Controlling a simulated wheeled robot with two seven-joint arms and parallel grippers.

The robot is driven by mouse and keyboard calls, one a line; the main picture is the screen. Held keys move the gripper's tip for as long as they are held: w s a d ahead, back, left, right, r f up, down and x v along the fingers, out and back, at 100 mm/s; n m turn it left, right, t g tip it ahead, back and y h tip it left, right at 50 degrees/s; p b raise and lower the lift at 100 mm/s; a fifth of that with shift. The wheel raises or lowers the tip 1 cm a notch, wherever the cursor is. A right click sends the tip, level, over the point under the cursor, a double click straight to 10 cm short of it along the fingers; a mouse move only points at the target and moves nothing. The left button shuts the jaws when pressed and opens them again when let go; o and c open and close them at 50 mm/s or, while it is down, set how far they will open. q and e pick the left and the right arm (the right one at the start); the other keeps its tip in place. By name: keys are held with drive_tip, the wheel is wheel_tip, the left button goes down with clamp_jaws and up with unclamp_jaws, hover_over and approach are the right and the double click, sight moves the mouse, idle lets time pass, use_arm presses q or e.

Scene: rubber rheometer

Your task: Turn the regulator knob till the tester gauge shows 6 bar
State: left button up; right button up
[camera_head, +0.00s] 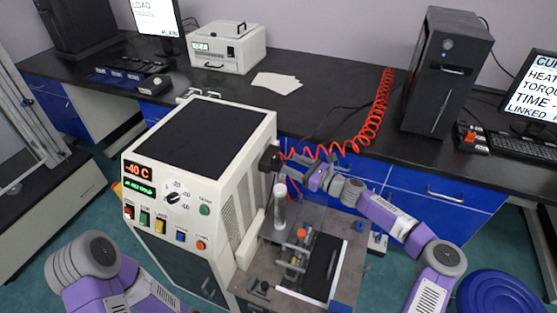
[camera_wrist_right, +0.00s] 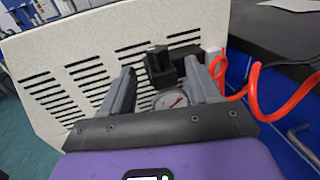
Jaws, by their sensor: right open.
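The cream tester cabinet (camera_head: 200,150) stands in the middle of the head view, its display reading -40 C. A black regulator (camera_head: 270,158) sits on its right side. In the right wrist view the regulator's black knob (camera_wrist_right: 157,62) lies ahead, between and beyond the fingertips. My left gripper is out of view.
A coiled red hose (camera_head: 378,110) runs from the regulator area to the black bench (camera_head: 320,100). A metal post (camera_head: 280,208) and a fixture plate (camera_head: 340,270) stand below my right gripper. A black computer tower (camera_head: 447,75) stands on the bench at right.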

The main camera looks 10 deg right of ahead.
sight(279, 158)
drive_tip(key=b+x, duration=0.1)
drive_tip(key=x, duration=0.5)
drive_tip(key=shift+s+a+b, duration=0.1)
drive_tip(key=shift+a+b, duration=0.05)
drive_tip(key=shift+b, duration=0.15)
drive_tip(key=shift+c, duration=0.2)
drive_tip(key=c, duration=1)
